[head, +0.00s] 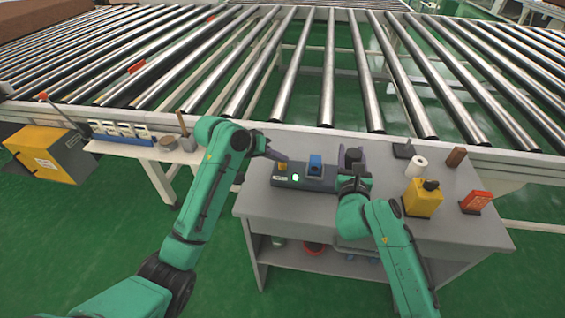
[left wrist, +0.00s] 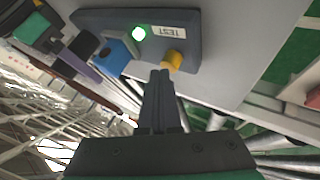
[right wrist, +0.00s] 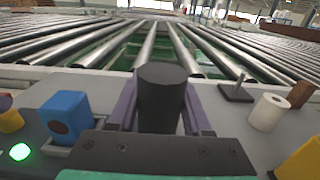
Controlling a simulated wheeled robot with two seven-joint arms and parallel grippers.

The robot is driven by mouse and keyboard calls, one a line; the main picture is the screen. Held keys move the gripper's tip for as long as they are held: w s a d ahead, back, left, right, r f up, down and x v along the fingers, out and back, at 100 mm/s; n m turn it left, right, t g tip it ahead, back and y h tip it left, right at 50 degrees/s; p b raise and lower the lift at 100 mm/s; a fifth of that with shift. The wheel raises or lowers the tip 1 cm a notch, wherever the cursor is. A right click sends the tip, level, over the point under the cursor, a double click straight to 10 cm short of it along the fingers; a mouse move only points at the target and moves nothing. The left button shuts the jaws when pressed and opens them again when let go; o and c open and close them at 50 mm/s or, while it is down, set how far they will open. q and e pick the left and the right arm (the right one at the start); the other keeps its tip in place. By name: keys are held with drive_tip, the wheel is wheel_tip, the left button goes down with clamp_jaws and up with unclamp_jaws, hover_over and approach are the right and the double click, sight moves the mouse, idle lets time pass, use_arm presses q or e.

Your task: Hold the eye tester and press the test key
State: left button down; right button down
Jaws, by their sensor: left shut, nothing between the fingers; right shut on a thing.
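The eye tester (head: 318,184) is a dark grey box on the grey table, with a lit green lamp (head: 295,177), a blue block (head: 315,163) and a yellow key (head: 283,167). The left wrist view shows the yellow key (left wrist: 173,60) beside a TEST label (left wrist: 166,31). My left gripper (head: 280,157) is shut and empty, its tips right by the yellow key; I cannot tell whether they touch. My right gripper (right wrist: 160,110) is shut on a black cylinder (right wrist: 162,85) at the tester's right end, one finger on each side. How the cylinder joins the box is hidden.
A roller conveyor (head: 327,80) runs behind. A side shelf (head: 140,150) and yellow box (head: 45,155) are at left. The table's front is clear.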

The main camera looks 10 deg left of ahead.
use_arm(q)
drive_tip(key=shift+r, duration=0.65)
use_arm(e)
drive_tip(key=shift+r, duration=0.1)
use_arm(q)
wheel_tip(320, 180, up, 5)
drive_tip(key=shift+r, duration=0.1)
idle(0.6)
use_arm(e)
drive_tip(key=shift+c, duration=1.3)
unclamp_jaws()
